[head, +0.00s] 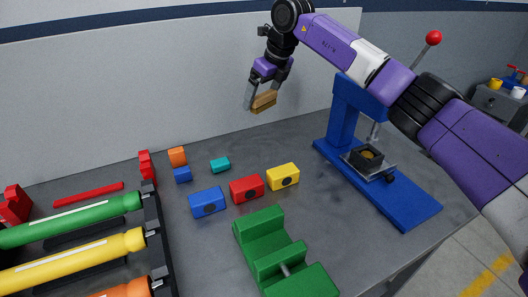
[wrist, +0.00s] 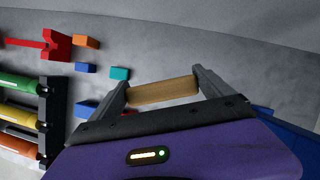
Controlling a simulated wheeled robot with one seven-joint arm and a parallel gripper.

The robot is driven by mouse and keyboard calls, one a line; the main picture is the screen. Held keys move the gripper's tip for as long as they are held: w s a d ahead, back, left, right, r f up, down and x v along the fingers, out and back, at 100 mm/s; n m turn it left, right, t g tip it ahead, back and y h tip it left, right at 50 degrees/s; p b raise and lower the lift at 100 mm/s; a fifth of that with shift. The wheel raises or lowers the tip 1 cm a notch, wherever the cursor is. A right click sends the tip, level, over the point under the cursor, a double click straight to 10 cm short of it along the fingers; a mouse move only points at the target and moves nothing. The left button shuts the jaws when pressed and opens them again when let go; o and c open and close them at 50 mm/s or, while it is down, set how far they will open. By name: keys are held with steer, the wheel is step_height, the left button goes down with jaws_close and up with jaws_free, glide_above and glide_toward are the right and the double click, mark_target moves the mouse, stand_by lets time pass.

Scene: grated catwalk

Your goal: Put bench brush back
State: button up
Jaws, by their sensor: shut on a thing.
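The bench brush (head: 264,102) shows as a tan wooden block between the fingers of my gripper (head: 262,98). My gripper is shut on it and holds it up in the air, in front of the pale back wall and above the far part of the bench. In the wrist view the brush (wrist: 163,91) spans across between the two grey fingers of my gripper (wrist: 160,86). I cannot make out any bristles. No holder for the brush can be told for sure in either view.
Orange, teal, blue, red and yellow blocks lie mid-bench (head: 120,215). A green fixture (head: 262,236) stands in front. A rack (head: 152,215) with coloured tubes is at left. A blue press (head: 340,120) with a red-knobbed lever stands at right. Bench space below the brush is clear.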

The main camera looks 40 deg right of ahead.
step_height(320, 180, down, 18)
steer(key=shift+f+p, duration=0.15)
steer(key=shift+p, duration=0.45)
steer(key=o, duration=1)
steer(key=shift+f, duration=0.1)
steer(key=shift+o, duration=0.2)
steer(key=shift+s+r, duration=0.15)
steer(key=shift+r, duration=0.4)
steer(key=v, duration=1.1)
steer(key=shift+r, duration=0.1)
